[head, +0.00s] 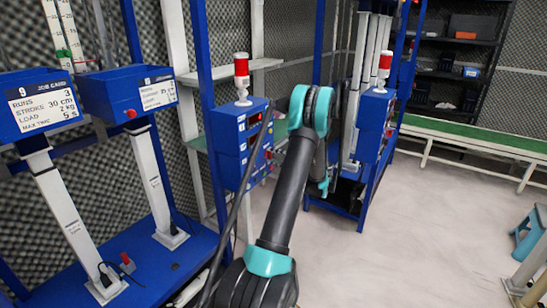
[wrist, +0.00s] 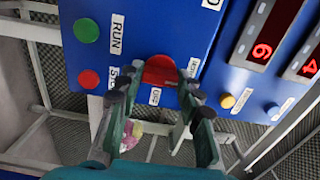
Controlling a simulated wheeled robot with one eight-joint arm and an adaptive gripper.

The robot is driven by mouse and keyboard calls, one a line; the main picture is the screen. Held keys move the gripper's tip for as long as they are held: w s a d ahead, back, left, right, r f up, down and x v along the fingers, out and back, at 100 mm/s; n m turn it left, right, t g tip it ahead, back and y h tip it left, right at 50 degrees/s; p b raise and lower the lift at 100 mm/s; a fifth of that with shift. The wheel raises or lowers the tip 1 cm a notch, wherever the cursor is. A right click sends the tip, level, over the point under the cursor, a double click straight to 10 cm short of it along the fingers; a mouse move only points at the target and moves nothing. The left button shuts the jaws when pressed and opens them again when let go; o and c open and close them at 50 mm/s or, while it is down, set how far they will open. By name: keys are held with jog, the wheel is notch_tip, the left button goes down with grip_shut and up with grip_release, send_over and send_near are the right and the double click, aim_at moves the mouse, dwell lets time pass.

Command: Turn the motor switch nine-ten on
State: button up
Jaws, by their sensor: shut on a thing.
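In the wrist view, a red switch knob (wrist: 160,70) sits on a blue control panel (wrist: 140,22). My gripper (wrist: 153,88) has its fingertips on either side of the knob and is shut on it. An OFF label (wrist: 155,97) shows just below the knob in the picture. Another label (wrist: 193,67) to its right is partly hidden by a finger. No nine-ten marking can be read. In the head view, my arm hides most of my gripper, and I cannot tell there which box it is at.
The wrist view shows a green RUN button (wrist: 86,31), a red button (wrist: 89,79), a yellow knob (wrist: 227,101) and red digit displays (wrist: 262,48). In the head view, a blue box (head: 229,137) carries a red-and-white beacon (head: 242,72). Open floor (head: 440,220) lies at right.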

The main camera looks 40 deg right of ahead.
dwell(0.4)
jog(key=o, duration=1.2)
jog(key=shift+c, duration=0.2)
jog(key=v, duration=1.2)
jog(key=shift+s+f, duration=0.1)
